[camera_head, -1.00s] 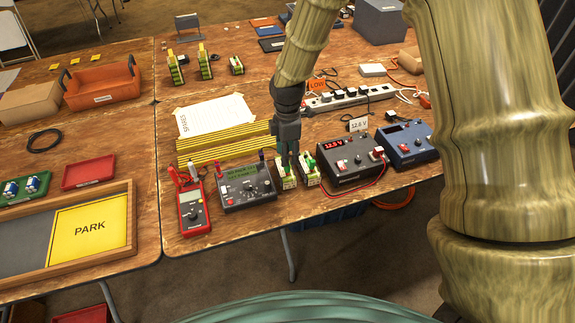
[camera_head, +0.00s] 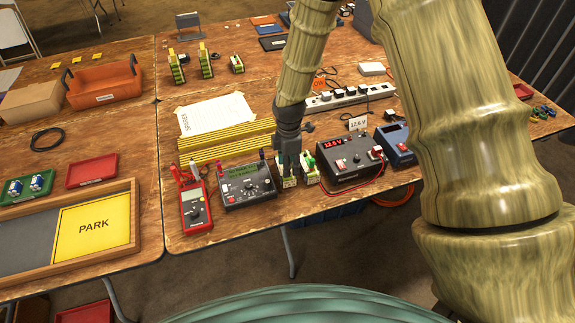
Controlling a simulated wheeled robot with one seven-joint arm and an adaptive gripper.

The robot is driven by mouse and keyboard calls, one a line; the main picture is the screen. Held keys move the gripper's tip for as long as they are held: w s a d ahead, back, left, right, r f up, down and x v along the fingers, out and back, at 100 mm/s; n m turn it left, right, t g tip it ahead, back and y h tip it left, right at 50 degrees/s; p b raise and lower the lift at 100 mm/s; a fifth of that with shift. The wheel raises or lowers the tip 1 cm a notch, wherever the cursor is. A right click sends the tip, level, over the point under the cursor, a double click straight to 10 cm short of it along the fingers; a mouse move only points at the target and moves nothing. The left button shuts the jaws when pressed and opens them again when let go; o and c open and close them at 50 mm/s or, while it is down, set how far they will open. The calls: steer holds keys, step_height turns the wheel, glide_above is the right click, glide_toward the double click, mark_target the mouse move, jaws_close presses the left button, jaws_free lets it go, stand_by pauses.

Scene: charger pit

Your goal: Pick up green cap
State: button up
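A small green piece (camera_head: 310,162), which looks like the green cap, sits on top of the right of two small yellow-and-white blocks (camera_head: 311,176) at the table's front edge. My gripper (camera_head: 290,173) points down at the left block (camera_head: 287,182), just left of the green piece. Its fingers cover much of the left block's top. The fingers are too small and dark to show whether they are open or shut, or whether they touch anything.
A grey meter (camera_head: 245,187) and a red multimeter (camera_head: 195,207) stand close on the left. A black power supply (camera_head: 350,160) with a red lead and a blue unit (camera_head: 397,142) stand on the right. Yellow-striped strips (camera_head: 222,150) lie behind.

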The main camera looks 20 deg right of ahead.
steer(key=c, duration=0.7)
steer(key=shift+r, duration=0.1)
steer(key=shift+r+b, duration=0.3)
steer(key=shift+r, duration=0.2)
steer(key=shift+r+b, duration=0.4)
steer(key=shift+r, duration=0.55)
steer(key=s+a+b, duration=0.1)
steer(key=s+a, duration=0.2)
steer(key=s, duration=0.1)
steer(key=s+a+r+b, duration=0.1)
steer(key=s+a, duration=0.2)
steer(key=a, duration=0.1)
steer(key=s+a+r+b, duration=0.1)
steer(key=s+a, duration=0.3)
steer(key=shift+s, duration=0.35)
